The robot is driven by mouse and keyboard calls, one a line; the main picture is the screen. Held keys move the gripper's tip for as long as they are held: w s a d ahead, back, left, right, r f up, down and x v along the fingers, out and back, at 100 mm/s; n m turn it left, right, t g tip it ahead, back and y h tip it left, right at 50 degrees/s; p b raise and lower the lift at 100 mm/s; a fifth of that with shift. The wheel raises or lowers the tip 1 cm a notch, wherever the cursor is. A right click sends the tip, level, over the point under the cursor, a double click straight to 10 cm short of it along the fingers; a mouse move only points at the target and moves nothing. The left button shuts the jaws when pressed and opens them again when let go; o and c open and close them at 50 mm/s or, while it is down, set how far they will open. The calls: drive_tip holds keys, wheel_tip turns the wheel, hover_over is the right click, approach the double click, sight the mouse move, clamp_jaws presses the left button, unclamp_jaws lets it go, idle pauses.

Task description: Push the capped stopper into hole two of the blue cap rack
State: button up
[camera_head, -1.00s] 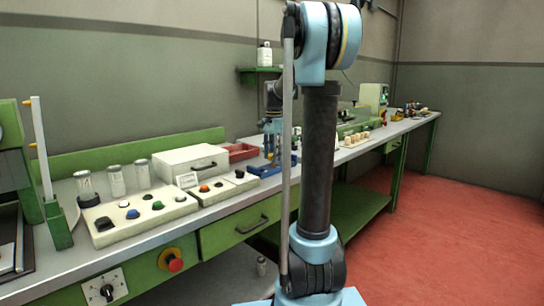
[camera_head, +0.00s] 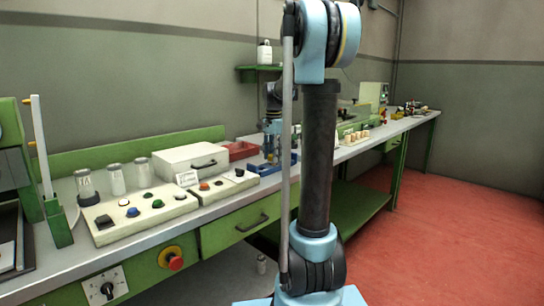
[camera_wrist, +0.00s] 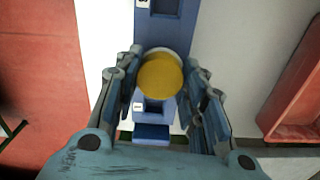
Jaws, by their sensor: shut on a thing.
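The capped stopper shows its round yellow top (camera_wrist: 160,77) in the wrist view, with a pale rim at its far edge. My gripper (camera_wrist: 161,85) is shut on it, with a finger at each side. The blue cap rack (camera_wrist: 168,28) runs away beneath and beyond the stopper, with small white labels along its edge. The stopper covers part of the rack, and whether it sits in a hole or above one cannot be told. In the head view my gripper (camera_head: 271,157) is low over the blue rack (camera_head: 262,167), too small to show the stopper.
A red tray (camera_wrist: 293,132) lies to the right of the rack in the wrist view. A white box (camera_head: 190,160) and a control panel with coloured buttons (camera_head: 135,220) stand left on the bench. Several pale stoppers (camera_head: 356,136) stand further right.

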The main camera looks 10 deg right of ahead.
drive_tip(key=shift+f, duration=0.1)
drive_tip(key=o, duration=0.9)
wheel_tip(320, 180, up, 12)
drive_tip(key=shift+f, duration=0.1)
idle(0.4)
drive_tip(key=s+f+n, duration=0.2)
drive_tip(key=s+f, duration=0.2)
drive_tip(key=s, duration=0.3)
drive_tip(key=s+f+n+t, duration=0.1)
drive_tip(key=s+f+n, duration=0.15)
drive_tip(key=s, duration=0.35)
drive_tip(key=s+f+n, duration=0.2)
drive_tip(key=s+f, duration=0.2)
drive_tip(key=s, duration=0.3)
drive_tip(key=s+f+n+t, duration=0.1)
drive_tip(key=s+f+n, duration=0.5)
drive_tip(key=s+f, duration=0.8)
wheel_tip(320, 180, down, 4)
drive_tip(key=shift+s+r, duration=0.1)
drive_tip(key=shift+s, duration=0.25)
